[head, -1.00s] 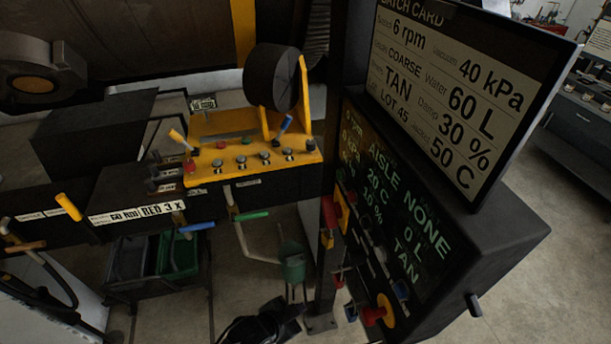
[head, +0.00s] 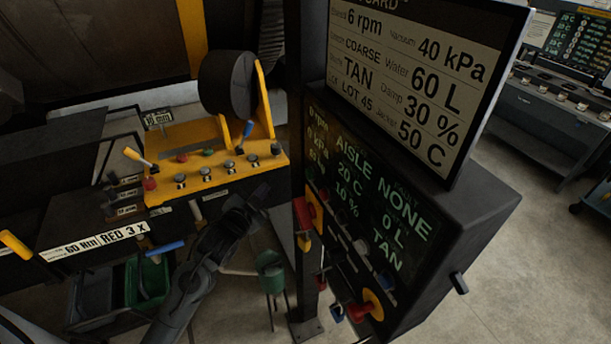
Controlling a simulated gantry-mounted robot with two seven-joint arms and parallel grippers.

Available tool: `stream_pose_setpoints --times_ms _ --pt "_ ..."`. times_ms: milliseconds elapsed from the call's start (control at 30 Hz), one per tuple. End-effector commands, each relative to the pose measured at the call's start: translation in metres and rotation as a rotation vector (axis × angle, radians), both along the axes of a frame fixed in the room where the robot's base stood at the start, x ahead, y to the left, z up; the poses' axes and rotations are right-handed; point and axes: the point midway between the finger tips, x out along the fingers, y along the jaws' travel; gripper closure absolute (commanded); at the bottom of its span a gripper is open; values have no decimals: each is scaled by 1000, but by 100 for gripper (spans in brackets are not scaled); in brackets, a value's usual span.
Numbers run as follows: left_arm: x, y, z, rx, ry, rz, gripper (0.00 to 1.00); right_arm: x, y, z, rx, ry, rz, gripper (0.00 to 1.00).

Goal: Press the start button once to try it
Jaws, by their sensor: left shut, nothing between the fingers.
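A yellow control panel (head: 215,178) stands left of centre. It carries a green button (head: 208,152), a red button (head: 182,157), several silver knobs and a red mushroom button (head: 150,184) at its left end. I cannot read any label that names a start button. A black console (head: 440,245) on the right also has a row of small controls below its lit display, partly in shadow. My left gripper (head: 262,190) is shut and empty. In the picture it lies below the yellow panel's right front edge, left of the console. My right gripper is out of view.
A dark post (head: 296,100) rises between panel and console. A yellow lever (head: 137,156) and a blue lever (head: 247,130) stand on the panel. Open floor lies at right.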

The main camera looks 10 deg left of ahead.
Motion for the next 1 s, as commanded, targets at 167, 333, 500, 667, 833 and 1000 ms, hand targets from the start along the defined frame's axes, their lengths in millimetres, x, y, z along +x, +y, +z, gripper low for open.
stream_pose_setpoints --times_ms 167,333,500,667,833,1000 --pt "1 0 2 0 -4 0 100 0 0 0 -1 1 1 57" --pt "0 0 2 0 -3 0 100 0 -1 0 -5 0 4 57" --pt "3 -3 1 -1 -3 0 100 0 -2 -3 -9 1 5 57" --pt "10 -11 0 -2 -5 0 100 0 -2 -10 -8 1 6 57" --pt "22 -27 0 -3 -6 0 100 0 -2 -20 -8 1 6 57" --pt "35 -43 -1 -3 -5 0 100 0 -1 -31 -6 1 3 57"
